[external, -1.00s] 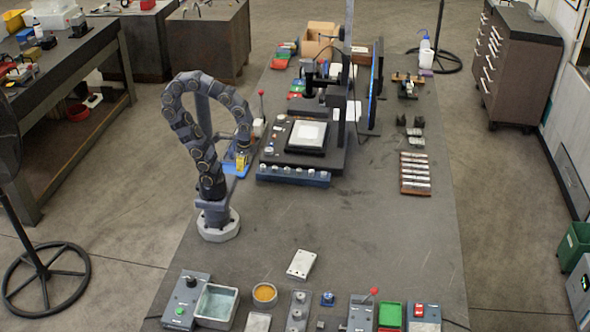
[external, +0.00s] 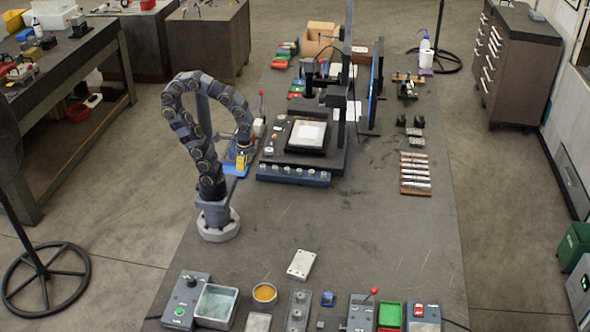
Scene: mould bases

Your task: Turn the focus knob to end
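An inspection stand with a tall dark column (external: 349,60) stands at the back middle of the bench. Its dark head (external: 322,80) reaches left over a black base (external: 330,162), where a pale square plate (external: 308,134) lies. I cannot make out which part is the focus knob; small round knobs (external: 270,150) show at the base's left side. My arm arches up and comes down left of the stand. My gripper (external: 243,145) is at its lower end, beside the base and above a blue tray. The fingers are too small to tell open from shut.
A blue tray (external: 230,165) with a yellow item (external: 241,161) lies under my gripper. A red-topped lever (external: 261,104) stands close by. A monitor (external: 376,85) is right of the column. The middle of the bench (external: 350,225) is clear.

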